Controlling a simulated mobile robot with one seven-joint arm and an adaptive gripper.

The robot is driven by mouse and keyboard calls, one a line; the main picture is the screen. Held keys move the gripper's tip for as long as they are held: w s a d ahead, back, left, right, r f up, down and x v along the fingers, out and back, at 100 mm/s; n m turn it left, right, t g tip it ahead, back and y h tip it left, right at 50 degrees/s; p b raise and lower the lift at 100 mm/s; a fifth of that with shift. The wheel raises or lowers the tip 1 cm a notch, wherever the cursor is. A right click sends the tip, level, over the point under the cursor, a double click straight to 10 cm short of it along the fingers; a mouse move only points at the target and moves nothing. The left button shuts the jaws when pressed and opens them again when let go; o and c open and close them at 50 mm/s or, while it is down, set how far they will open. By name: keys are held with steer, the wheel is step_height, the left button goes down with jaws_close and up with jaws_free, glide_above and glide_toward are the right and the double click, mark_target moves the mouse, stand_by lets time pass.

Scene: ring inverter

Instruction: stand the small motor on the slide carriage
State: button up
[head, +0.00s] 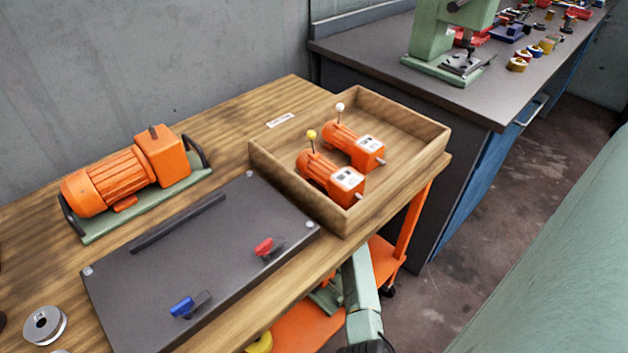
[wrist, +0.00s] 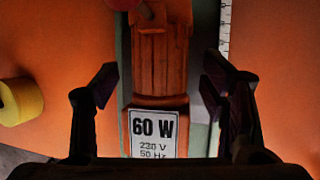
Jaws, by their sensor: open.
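An orange motor with a white "60 W" label (wrist: 155,128) shows in the wrist view, with a red round part (wrist: 124,4) at its top end. My gripper (wrist: 160,88) is open, with one finger on each side of this motor in the picture. I cannot tell how far above it the fingers are. A grey-green strip (wrist: 203,42) shows beneath the motor, with a white scale (wrist: 225,28) along its right edge. I cannot clearly identify the slide carriage. Two other orange motors, one with a yellow knob (head: 316,170) and one with a white knob (head: 348,143), lie in a wooden tray (head: 405,188).
A large orange motor (head: 112,182) sits on a green base on the wooden table. A dark plate (head: 140,285) carries a red clamp (head: 265,247) and a blue clamp (head: 185,305). An orange lower shelf (head: 300,325) lies beneath the tabletop. A yellow cylinder (wrist: 20,101) stands left of my gripper.

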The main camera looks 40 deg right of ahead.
steer(key=v, duration=1.1)
steer(key=shift+r, duration=0.15)
steer(key=shift+d, duration=0.1)
